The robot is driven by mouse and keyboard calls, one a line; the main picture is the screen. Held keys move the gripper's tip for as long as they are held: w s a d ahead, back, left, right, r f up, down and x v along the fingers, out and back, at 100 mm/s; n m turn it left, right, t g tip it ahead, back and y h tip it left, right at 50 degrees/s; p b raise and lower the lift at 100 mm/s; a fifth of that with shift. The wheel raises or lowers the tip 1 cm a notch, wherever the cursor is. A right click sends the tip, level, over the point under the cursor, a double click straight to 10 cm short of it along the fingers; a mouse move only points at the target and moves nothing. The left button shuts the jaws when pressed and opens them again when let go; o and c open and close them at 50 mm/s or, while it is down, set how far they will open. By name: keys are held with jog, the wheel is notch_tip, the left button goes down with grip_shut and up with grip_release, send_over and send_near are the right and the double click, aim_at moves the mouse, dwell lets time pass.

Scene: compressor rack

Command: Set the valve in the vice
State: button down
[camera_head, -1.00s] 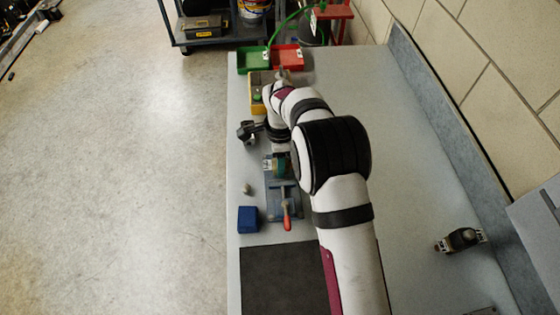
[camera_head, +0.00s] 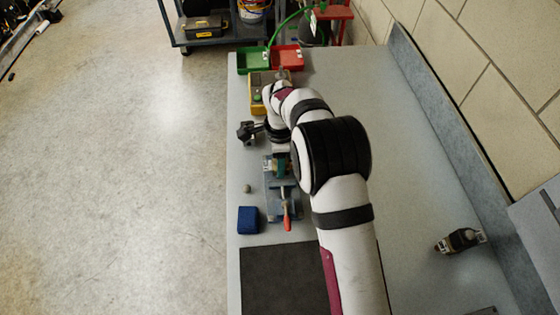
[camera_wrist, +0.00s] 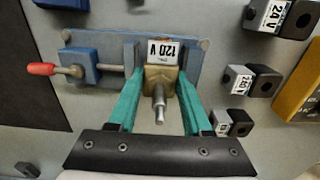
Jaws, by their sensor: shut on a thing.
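In the wrist view, my gripper (camera_wrist: 157,112) has its teal fingers closed on the valve (camera_wrist: 161,80), a brass body with a silver stem pointing toward the camera. A white label reading 120 V, upside down, shows just behind the body. The valve is over the blue vice (camera_wrist: 108,55), at the gap between its jaws; I cannot tell whether it is seated. The vice has a screw with a red handle (camera_wrist: 40,69) on its left. In the head view the vice (camera_head: 284,207) stands on the bench, its red handle toward the near side; my arm partly hides the gripper there.
Black coil blocks (camera_wrist: 240,80) with voltage labels and a yellow device (camera_wrist: 302,85) lie right of the vice in the wrist view. The head view shows a blue block (camera_head: 248,220), a dark mat (camera_head: 284,278), green (camera_head: 252,62) and red (camera_head: 287,58) bins, and another fitting (camera_head: 460,240).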

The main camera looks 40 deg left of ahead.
jog(key=shift+f, duration=0.15)
jog(key=shift+f, duration=0.1)
jog(key=shift+f, duration=0.1)
dwell(0.8)
dwell(1.0)
jog(key=shift+r, duration=0.35)
grip_release()
jog(key=shift+r, duration=3.5)
